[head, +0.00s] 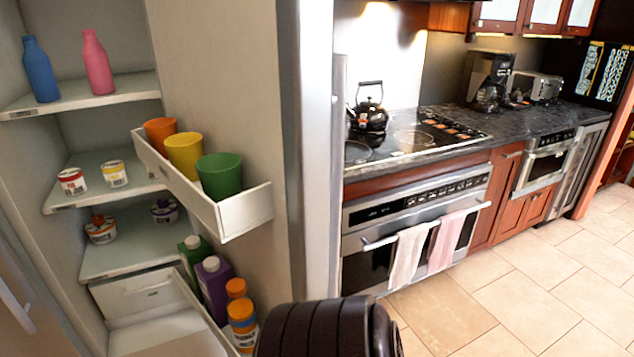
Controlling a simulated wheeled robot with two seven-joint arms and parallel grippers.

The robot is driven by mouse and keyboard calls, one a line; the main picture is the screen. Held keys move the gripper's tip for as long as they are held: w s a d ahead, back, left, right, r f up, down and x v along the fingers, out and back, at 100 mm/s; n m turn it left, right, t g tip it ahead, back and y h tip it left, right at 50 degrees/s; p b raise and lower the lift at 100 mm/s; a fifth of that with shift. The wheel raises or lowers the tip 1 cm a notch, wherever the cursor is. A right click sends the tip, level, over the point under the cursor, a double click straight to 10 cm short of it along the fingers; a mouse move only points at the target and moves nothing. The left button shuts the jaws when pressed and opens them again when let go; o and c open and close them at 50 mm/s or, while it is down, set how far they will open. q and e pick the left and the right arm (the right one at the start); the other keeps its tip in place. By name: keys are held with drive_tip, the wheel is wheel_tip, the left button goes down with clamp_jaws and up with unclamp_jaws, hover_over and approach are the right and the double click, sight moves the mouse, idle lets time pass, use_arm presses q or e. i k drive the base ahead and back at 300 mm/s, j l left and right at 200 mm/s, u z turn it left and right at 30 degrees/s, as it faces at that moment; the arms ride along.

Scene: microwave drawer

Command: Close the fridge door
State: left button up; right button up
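The fridge (64,140) stands open at the left, showing its shelves. Its open door (225,70) faces me with the inner side, and its edge (313,150) runs down the middle left of the view. A white door bin (243,211) on the door holds an orange, a yellow and a green cup. A lower door bin holds cartons and orange bottles. A dark ribbed part of my own arm shows at the bottom centre, in front of the lower door. Neither of my grippers is in view.
A blue bottle (40,70), a pink bottle (97,62) and several small tubs stand on the fridge shelves. An oven (415,222) with hanging towels and a stovetop with a kettle (370,108) lie right of the door. Tiled floor (540,285) is clear at the lower right.

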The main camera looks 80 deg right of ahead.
sight(262, 82)
drive_tip(key=k+l+z, duration=0.15)
drive_tip(key=l+z, duration=0.15)
drive_tip(key=k+l+z, duration=0.25)
drive_tip(key=l, duration=0.2)
drive_tip(key=l+z, duration=0.3)
drive_tip(key=l, duration=0.1)
